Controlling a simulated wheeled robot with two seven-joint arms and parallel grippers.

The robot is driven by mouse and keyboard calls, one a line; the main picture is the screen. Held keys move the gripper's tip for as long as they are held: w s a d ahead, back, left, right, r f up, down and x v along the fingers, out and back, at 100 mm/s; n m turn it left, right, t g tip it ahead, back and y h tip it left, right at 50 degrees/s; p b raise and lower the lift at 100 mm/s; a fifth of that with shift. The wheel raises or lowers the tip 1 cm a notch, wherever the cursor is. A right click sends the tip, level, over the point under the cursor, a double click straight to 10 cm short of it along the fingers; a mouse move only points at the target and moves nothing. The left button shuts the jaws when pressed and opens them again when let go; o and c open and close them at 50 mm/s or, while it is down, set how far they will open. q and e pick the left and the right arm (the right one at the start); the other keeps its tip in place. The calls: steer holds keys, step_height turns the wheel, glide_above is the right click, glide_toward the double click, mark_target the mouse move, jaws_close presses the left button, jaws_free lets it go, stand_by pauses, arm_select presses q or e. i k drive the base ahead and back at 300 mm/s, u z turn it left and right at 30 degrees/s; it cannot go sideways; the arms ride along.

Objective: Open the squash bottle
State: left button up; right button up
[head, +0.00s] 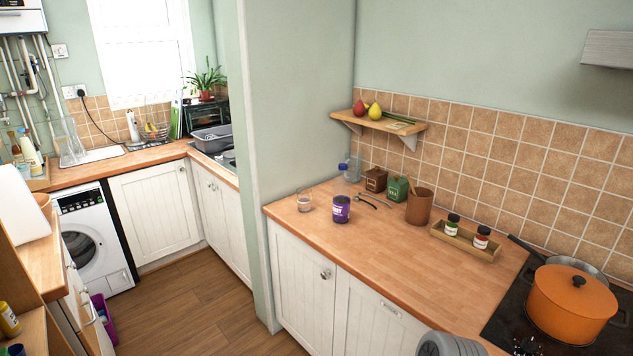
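I cannot tell for sure which bottle is the squash bottle. A clear bottle with a blue cap (343,167) stands at the back left of the wooden counter, by the wall corner. A purple jar with a dark lid (341,209) stands upright in front of it. Several bottles (30,150) stand on the far left worktop, small and partly overlapping. A yellow bottle (8,320) shows at the lower left edge, cut off by the frame. Neither gripper shows. A grey rounded part at the bottom edge looks like part of my arm.
On the counter (385,275) are a glass (304,201), brown and green canisters (397,189), a brown pot (419,207) and a tray with two jars (466,243). An orange pan (571,303) sits on the hob. The counter's front middle is clear.

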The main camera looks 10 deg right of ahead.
mark_target(342, 183)
steer(key=i, duration=1.75)
steer(key=u, duration=1.7)
steer(key=i, duration=0.5)
steer(key=z, duration=4.8)
steer(key=k, duration=0.25)
steer(key=u, duration=0.45)
